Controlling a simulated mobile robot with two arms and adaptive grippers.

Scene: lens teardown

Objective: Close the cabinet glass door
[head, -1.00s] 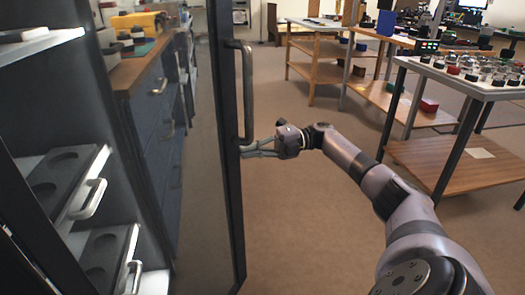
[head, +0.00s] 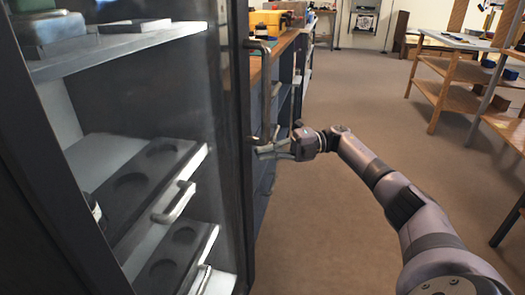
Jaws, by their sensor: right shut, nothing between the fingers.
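The cabinet's glass door (head: 225,130) has a dark frame and stands in the left half of the head view. The shelves show through its glass. Whether its edge meets the cabinet frame I cannot tell. Its bar handle (head: 275,95) stands upright on the outer side. My right gripper (head: 262,151) is shut and empty, with its fingertips at the door's edge beside the handle's lower end. Contact between them is not clear. My left gripper is not in view.
Inside the cabinet are a top shelf (head: 130,42) and dark trays (head: 135,180) with round recesses and handles. A wooden-topped drawer unit (head: 285,45) stands beyond the door. Wooden shelving tables (head: 440,95) stand at the right. The carpet (head: 350,100) between is clear.

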